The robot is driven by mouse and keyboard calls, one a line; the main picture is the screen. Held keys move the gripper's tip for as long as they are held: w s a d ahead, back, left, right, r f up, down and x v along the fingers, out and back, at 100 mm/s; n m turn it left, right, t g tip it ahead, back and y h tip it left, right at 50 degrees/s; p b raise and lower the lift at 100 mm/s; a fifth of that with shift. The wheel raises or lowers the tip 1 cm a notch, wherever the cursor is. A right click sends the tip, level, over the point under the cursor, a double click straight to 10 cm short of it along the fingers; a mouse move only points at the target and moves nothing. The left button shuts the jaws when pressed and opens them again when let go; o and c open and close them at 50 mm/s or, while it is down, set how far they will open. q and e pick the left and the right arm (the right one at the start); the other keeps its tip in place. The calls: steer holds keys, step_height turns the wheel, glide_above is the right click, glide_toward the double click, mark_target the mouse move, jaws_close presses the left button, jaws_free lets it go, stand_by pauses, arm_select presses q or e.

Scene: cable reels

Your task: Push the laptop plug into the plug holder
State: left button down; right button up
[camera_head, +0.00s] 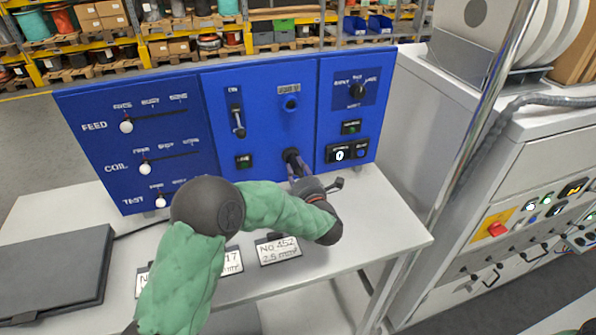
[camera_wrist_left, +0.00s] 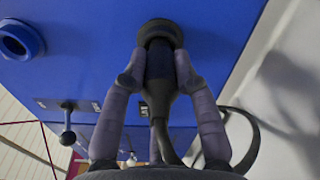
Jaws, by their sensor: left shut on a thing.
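The dark laptop plug (camera_wrist_left: 158,82) is pinched between the two purple-grey fingers of my left gripper (camera_wrist_left: 158,78). The gripper (camera_head: 297,180) is at the lower middle of the blue panel in the head view. The plug holder is a black round ring (camera_wrist_left: 160,32) on the panel; it also shows in the head view (camera_head: 291,155). The plug's front end meets the ring opening, in line with it. How deep it sits is hidden. A dark cable (camera_wrist_left: 165,142) runs back from the plug. My right gripper is not in view.
The blue panel (camera_head: 260,130) carries levers, buttons and a blue round socket (camera_head: 290,103). A closed dark laptop (camera_head: 50,270) lies left on the white table (camera_head: 385,225). Label plates (camera_head: 278,250) stand near the front edge. A metal pole (camera_head: 478,130) and grey machine are at right.

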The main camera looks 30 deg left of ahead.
arm_select(q)
steer(key=shift+w+a, duration=0.1)
steer(key=shift+a, duration=0.05)
steer(key=c, duration=0.9)
jaws_free()
steer(key=v, duration=1.2)
